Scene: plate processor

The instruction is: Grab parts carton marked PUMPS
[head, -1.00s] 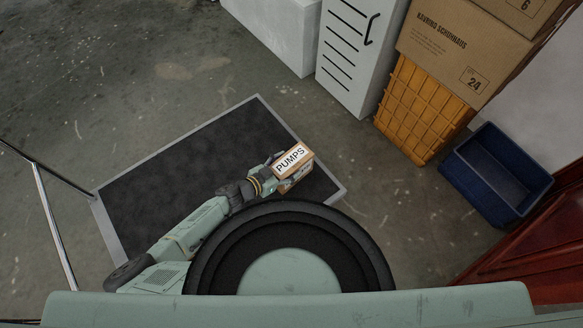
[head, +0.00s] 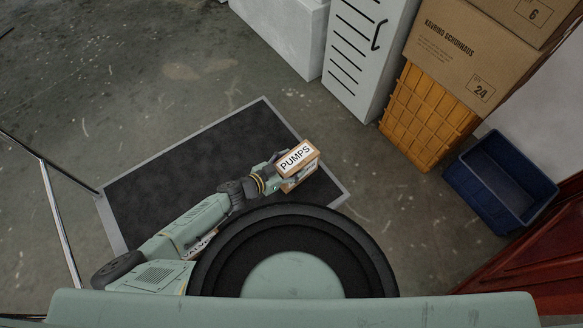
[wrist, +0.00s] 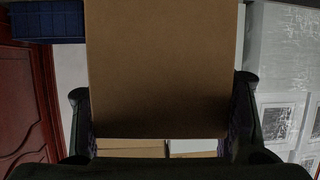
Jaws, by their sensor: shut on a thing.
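The parts carton marked PUMPS (head: 297,157) is a small brown box with a white label on its top, seen in the head view above the dark mat. My gripper (head: 282,172) is shut on it, with the arm reaching from the lower left. In the wrist view the carton's plain brown face (wrist: 160,70) fills the middle, with a finger of my gripper (wrist: 160,125) on each side of it. The carton hides most of what lies beyond it there.
A dark mat (head: 190,170) with a grey border lies on the concrete floor. A grey cabinet (head: 355,65), an orange crate (head: 425,115) under brown cartons (head: 455,45), and a blue bin (head: 500,180) stand to the right. A red door (head: 540,240) is at lower right. A metal rail (head: 60,220) is at left.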

